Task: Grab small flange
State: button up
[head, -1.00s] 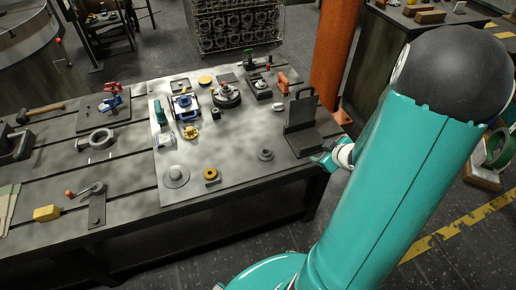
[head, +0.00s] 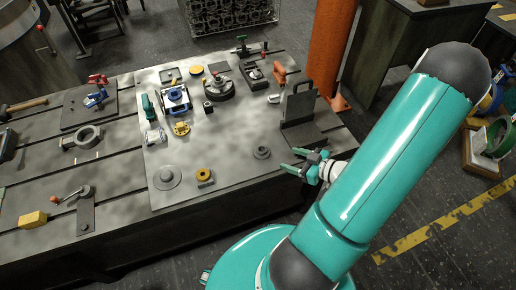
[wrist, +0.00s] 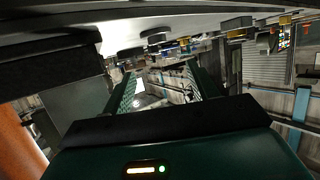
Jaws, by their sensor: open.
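The small flange (head: 262,152), a small dark grey round piece with a raised hub, lies flat on the light plate near the table's front right. A wider grey flanged disc (head: 167,178) lies on the plate's front left. My gripper (head: 291,162) is open and empty at the table's front right edge, to the right of the small flange and apart from it, its fingers pointing left. In the wrist view my open gripper (wrist: 165,78) has nothing between its fingers. I cannot surely pick out the small flange in that view.
A dark angle plate (head: 298,115) stands just behind my gripper. A yellow-topped ring block (head: 204,175) lies left of the small flange. Several fixtures and parts stand farther back. The plate around the small flange is clear. An orange column (head: 328,50) rises behind the table.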

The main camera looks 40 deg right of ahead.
send_near(259, 148)
jog(key=shift+w+a+f, duration=0.35)
jog(key=shift+w+a, duration=0.1)
jog(key=shift+w, duration=0.05)
jog(key=x, duration=0.6)
jog(key=shift+d, duration=0.3)
jog(key=shift+c, duration=0.2)
jog(key=c, duration=0.8)
